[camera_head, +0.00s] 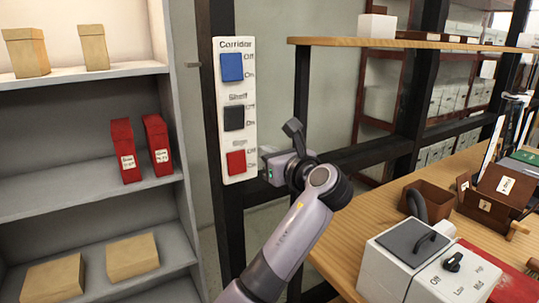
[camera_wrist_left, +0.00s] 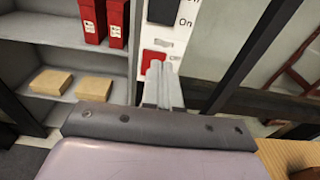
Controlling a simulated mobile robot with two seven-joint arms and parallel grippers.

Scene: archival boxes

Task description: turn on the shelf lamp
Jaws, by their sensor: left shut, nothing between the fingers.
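A white switch panel (camera_head: 236,110) is mounted on a dark post. It carries a blue rocker labelled Corridor (camera_head: 232,67), a dark grey rocker labelled Shelf (camera_head: 234,118) and a red rocker (camera_head: 236,162) whose label looks like Sign. On and Off are printed beside them. My left gripper (camera_head: 267,156) is beside the panel's lower right edge, near red-rocker height. In the left wrist view its shut, empty fingers (camera_wrist_left: 158,72) overlap the red rocker (camera_wrist_left: 155,56), below the dark Shelf rocker (camera_wrist_left: 163,11). Contact cannot be told. The lamp is not identifiable.
A grey shelf unit (camera_head: 80,190) with red and tan boxes stands left of the panel. A wooden shelf board (camera_head: 340,42) juts out at upper right. A wooden table (camera_head: 380,205) at right holds a white control box (camera_head: 400,262) and brown boxes (camera_head: 500,190).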

